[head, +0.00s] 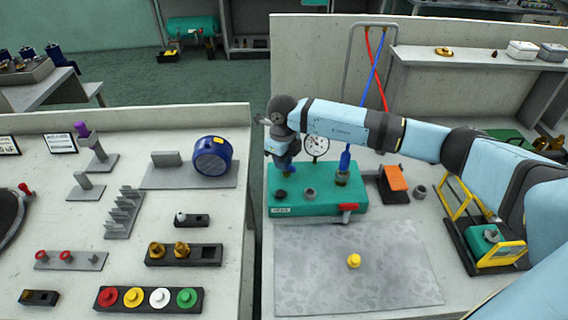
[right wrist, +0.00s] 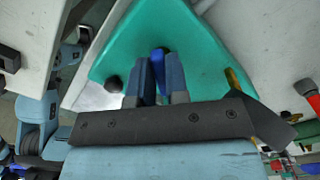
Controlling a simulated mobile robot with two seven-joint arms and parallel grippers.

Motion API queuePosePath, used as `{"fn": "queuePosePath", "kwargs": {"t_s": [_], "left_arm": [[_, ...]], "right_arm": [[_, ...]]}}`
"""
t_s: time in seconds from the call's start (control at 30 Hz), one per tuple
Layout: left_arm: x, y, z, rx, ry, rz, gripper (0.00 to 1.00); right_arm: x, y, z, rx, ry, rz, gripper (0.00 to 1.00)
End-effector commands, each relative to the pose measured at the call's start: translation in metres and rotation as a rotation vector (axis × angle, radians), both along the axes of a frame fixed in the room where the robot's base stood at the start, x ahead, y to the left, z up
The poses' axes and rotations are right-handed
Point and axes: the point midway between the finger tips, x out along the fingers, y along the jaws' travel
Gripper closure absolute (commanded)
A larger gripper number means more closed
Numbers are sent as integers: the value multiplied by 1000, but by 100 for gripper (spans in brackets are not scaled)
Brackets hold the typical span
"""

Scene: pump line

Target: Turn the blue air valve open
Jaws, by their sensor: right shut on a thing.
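The teal pump box (head: 318,205) stands on the right bench behind a grey mottled mat. The blue air valve (head: 290,171) is at the back left of its top, mostly hidden by my right gripper (head: 284,160). My right gripper points down at the valve. In the right wrist view, my right gripper (right wrist: 160,78) is shut with its two fingers on either side of the blue valve handle (right wrist: 157,56). The handle's angle is hard to tell. My left gripper is not in view.
A yellow knob (head: 354,261) sits on the mat (head: 300,270). A yellow-framed stand (head: 500,254) is at right.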

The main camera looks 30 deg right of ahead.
Motion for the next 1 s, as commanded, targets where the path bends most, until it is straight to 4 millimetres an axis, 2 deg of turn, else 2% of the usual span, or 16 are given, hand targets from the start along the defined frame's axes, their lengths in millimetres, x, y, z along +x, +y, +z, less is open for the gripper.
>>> {"fn": "queuePosePath", "kwargs": {"t_s": [0.3, 0.5, 0.73, 1.0], "left_arm": [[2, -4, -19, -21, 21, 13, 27], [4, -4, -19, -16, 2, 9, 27], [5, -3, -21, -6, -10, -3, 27], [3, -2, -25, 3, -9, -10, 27]], "right_arm": [[-1, 2, -2, 0, -3, 294, 100], [-3, 4, -1, 1, -3, 452, 100], [-4, 5, 0, 0, -3, 578, 100], [-5, 5, 1, 1, -3, 647, 100]]}}
